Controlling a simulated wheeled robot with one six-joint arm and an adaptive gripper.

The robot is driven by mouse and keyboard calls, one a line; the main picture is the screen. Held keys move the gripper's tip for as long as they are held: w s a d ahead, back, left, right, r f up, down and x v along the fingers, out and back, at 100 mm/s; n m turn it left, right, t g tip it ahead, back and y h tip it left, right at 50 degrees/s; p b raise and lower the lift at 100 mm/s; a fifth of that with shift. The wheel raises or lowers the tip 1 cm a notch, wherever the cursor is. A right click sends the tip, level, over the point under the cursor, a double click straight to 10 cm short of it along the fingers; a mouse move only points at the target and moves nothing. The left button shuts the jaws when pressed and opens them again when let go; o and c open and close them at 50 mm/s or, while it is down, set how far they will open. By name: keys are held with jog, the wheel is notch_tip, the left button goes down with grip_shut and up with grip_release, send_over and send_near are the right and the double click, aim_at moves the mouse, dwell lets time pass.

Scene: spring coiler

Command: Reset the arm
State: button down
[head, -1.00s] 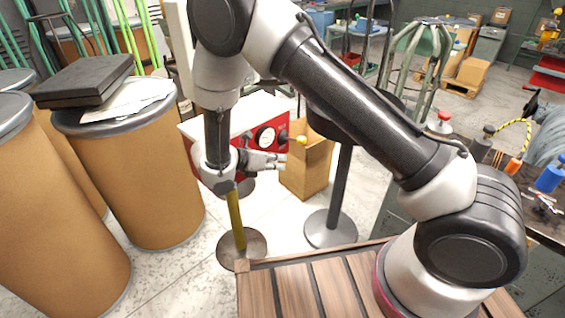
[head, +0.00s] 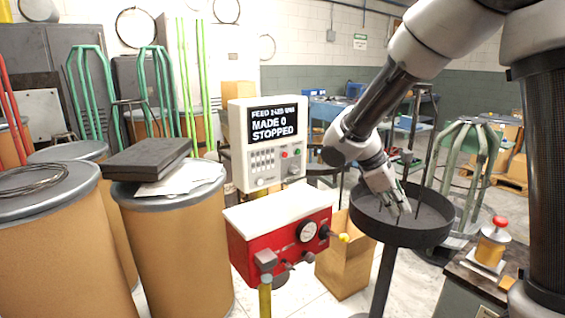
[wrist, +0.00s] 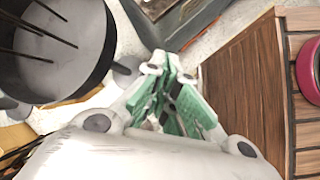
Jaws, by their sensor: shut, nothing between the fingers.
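My gripper (head: 398,207) is in the head view at the right of centre, in front of or over the round black pan (head: 440,236) on a post. It is shut and empty. In the wrist view my gripper (wrist: 178,100) shows green pads drawn together. The black pan (wrist: 106,62) is at the upper left there, with several thin dark rods in it. My arm reaches down to the gripper from the upper right of the head view.
A red coiler (head: 290,240) with a white top and a dial stands at the centre. Its control panel (head: 268,142) reads "MADE 0 STOPPED". Large brown drums (head: 180,240) fill the left.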

jog(key=s+d+r+m+t+y, duration=0.1)
jog(key=s+d+r+m+y, duration=0.1)
jog(key=s, duration=0.4)
jog(key=s+d+r+m+t+y, duration=0.2)
jog(key=s+d+r+m, duration=0.1)
jog(key=s+m, duration=0.4)
jog(key=s+d+r+m+t+y, duration=0.1)
jog(key=s+d+r+m+y, duration=0.1)
jog(key=s+r+m, duration=0.2)
jog(key=s, duration=0.3)
jog(key=shift+s+d+r+m+y, duration=0.2)
jog(key=shift+d+r+m+y, duration=0.1)
jog(key=shift+y, duration=0.1)
